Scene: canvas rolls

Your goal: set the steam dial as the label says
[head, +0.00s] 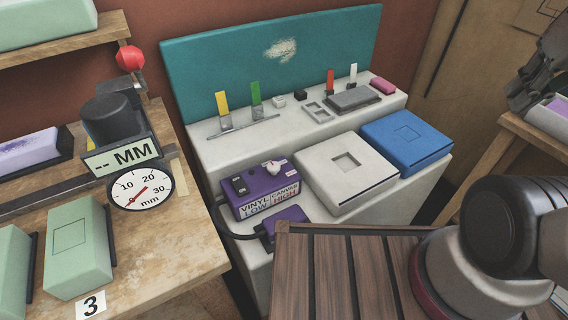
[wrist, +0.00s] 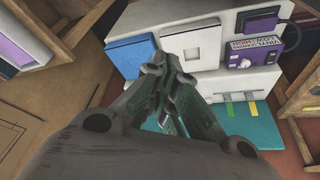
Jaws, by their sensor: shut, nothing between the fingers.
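The purple steam box (head: 262,192) sits on the front left of the pale counter. Its white steam dial (head: 275,168) is on top, beside a dark switch. The dial's pointer direction is too small to tell. The label (head: 268,201) on its front reads "VINYL LOW" and "CANVAS HIGH". In the wrist view the box (wrist: 262,45) and dial (wrist: 244,63) show upside down at upper right. My gripper (wrist: 166,66) is shut and empty, apart from the box, over the counter in that view.
A white box (head: 346,172) and a blue box (head: 406,142) stand right of the steam box. A purple iron-like block (head: 284,224) with a cable lies in front of it. A wooden slatted surface (head: 335,262) is nearer. Yellow, green, red and white levers stand behind.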

